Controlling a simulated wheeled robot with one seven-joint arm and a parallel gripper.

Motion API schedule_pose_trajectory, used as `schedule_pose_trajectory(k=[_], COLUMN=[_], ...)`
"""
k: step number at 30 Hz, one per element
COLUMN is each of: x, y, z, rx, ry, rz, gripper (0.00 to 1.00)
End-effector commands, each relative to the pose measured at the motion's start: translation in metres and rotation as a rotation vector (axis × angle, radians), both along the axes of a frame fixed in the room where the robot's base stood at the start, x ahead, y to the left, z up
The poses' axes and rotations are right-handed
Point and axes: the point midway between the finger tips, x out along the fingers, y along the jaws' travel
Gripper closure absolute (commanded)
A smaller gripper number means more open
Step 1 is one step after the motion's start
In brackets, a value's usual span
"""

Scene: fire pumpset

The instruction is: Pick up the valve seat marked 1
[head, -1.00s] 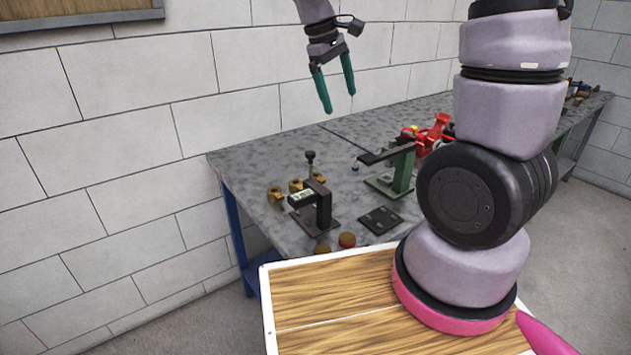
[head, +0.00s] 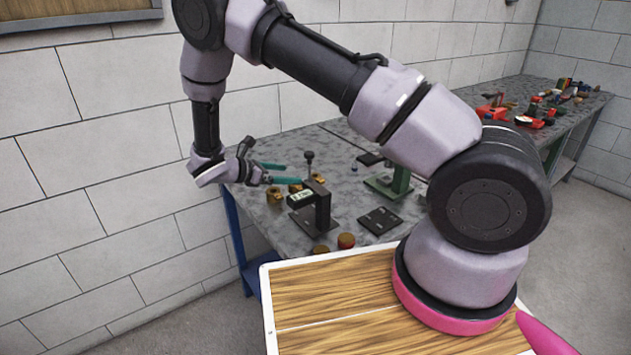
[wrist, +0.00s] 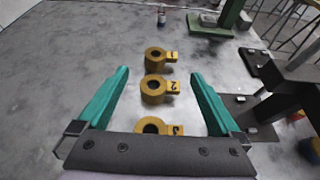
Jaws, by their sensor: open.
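Three brass valve seats, rings with square tags, stand in a row on the grey table (head: 345,205). In the wrist view the farthest seat (wrist: 155,59) has a tag that seems to read 1. The middle seat (wrist: 153,89) reads 2, and the nearest seat (wrist: 150,126) is partly hidden by my gripper's body. In the head view the seat marked 1 appears to be the rightmost one (head: 318,178), partly behind a black stand. My gripper (head: 291,173) is open and empty, its teal fingers pointing right above the row. In the wrist view the fingers (wrist: 161,73) spread either side of the row.
The black stand (head: 322,208) with a label is close to the seats' right side. A green stand (head: 398,180), a black plate (head: 380,220) and two round pieces (head: 346,240) are further right or nearer. A small blue-marked item (wrist: 161,17) lies beyond the row. Bare table lies left in the wrist view.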

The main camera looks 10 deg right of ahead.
Motion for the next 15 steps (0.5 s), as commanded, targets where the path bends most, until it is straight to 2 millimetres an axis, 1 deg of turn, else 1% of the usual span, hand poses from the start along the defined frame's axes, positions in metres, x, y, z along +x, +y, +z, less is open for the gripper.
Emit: schedule_pose_trajectory(k=[2, 4, 12, 15], x=[0.001, 0.004, 0.018, 0.02], y=[-0.002, -0.007, -0.042, -0.048], z=[-0.004, -0.008, -0.022, -0.025], rx=[-0.011, -0.014, -0.012, -0.01], ry=[0.004, 0.006, 0.005, 0.006], rz=[0.01, 0.012, 0.009, 0.011], gripper=[0.0, 0.0, 0.0, 0.0])
